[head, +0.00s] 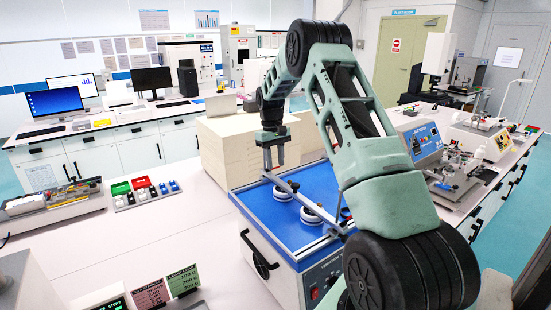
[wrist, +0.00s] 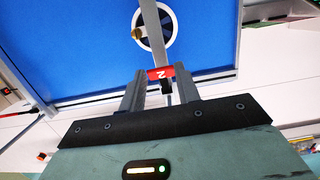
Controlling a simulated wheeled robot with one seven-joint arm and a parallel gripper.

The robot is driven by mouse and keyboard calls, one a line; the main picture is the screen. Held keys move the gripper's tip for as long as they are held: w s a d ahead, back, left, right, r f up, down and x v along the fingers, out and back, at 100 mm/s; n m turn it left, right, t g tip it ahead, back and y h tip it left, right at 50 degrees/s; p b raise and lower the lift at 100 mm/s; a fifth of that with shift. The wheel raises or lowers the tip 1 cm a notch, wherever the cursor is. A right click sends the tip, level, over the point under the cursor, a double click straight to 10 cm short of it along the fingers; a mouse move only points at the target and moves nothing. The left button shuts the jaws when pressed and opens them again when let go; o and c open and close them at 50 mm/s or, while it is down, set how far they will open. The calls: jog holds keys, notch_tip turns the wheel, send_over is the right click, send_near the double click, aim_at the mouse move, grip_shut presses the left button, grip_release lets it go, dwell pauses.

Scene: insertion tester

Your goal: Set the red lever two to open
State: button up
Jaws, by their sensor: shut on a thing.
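The red lever two (wrist: 161,73) shows in the wrist view as a small red piece with a white mark like a sideways 2. It sits between the two grey fingertips of my gripper (wrist: 160,77), which is shut on it. In the head view my gripper (head: 274,164) points down at the back left edge of the blue-topped tester (head: 262,203). In the wrist view a grey bar and a white ring (wrist: 172,42) with a brass-coloured part lie beyond the lever on the blue top (wrist: 85,45).
Cream boxes (head: 225,150) stand close behind the tester. White round fittings (head: 312,214) and a grey bar sit on its top, beside my arm. A tray of coloured parts (head: 145,191) lies to the left. The white bench between is clear.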

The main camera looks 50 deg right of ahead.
jog(key=o, duration=1)
jog(key=r+b, duration=0.1)
jog(key=r, duration=0.4)
jog(key=w+r+b, duration=0.1)
jog(key=r, duration=0.5)
jog(key=w+r+b, duration=0.1)
jog(key=r+b, duration=0.1)
jog(key=r, duration=0.4)
jog(key=shift+w+d+r, duration=0.15)
jog(key=shift+w+d, duration=0.05)
jog(key=shift+d, duration=0.05)
jog(key=shift+c, duration=0.4)
